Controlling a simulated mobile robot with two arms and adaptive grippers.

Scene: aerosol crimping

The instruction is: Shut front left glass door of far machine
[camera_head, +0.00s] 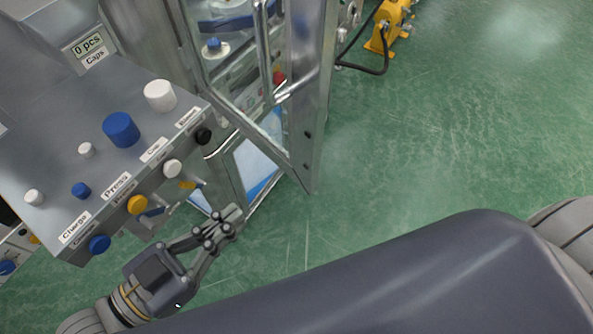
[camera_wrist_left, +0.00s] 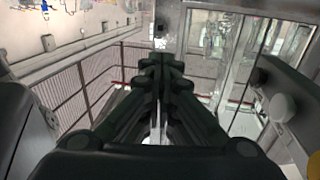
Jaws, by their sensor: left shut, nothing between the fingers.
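The glass door (camera_head: 225,75) of the machine stands at the upper middle of the head view, with a metal frame and a long vertical handle (camera_head: 264,50). It appears to stand open, its frame reaching toward me. My left gripper (camera_head: 234,213) is shut and empty, low in front of the door and below the control panel. It looks apart from the door. In the left wrist view my closed fingers (camera_wrist_left: 162,60) point forward, with glass panels in metal frames (camera_wrist_left: 232,65) to their right. My right gripper is not in view.
A grey control panel (camera_head: 60,125) with white, blue and yellow knobs juts out just above my left gripper. A yellow device (camera_head: 390,28) with a black cable stands at the back. Green floor (camera_head: 430,130) to the right is clear.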

